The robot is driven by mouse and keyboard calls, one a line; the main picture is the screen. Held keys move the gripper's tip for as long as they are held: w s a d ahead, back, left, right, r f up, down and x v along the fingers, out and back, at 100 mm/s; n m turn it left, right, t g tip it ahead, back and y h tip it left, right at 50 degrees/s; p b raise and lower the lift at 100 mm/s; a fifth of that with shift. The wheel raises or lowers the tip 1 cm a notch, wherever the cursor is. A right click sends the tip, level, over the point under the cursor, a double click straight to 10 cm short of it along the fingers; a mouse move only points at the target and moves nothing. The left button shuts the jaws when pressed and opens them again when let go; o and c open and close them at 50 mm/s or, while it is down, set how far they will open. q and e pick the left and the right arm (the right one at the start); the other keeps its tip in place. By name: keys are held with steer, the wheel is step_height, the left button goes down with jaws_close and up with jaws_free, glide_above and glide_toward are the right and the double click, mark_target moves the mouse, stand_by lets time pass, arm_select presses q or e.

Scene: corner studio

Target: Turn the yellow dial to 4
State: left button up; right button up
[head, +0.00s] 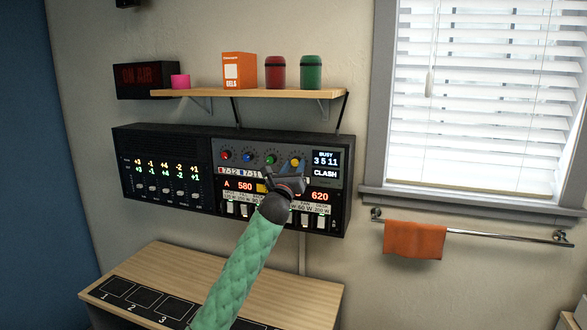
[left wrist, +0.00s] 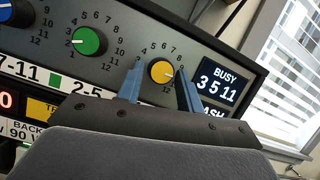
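The yellow dial (head: 295,162) is at the right end of a row of coloured dials on the dark wall panel (head: 345,205). In the left wrist view the yellow dial (left wrist: 161,71) has numbers around it; a small light mark on it seems to point right, but the exact number is unclear. My left gripper (head: 287,180) is just in front of the panel, below the dial. In the left wrist view its two blue-grey fingers (left wrist: 160,82) are apart, with the dial showing between their tips. I cannot tell whether they touch it. My right gripper is out of view.
A display reading BUSY 3 5 11 (head: 325,159) is right of the dial. The green dial (left wrist: 88,41) is to its left. A wooden shelf (head: 205,93) with containers hangs above the panel. A wooden desk (head: 290,288) stands below.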

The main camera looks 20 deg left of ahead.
arm_select(q)
steer(key=c, duration=0.6)
steer(key=shift+d+n, duration=0.1)
steer(key=shift+n, duration=0.3)
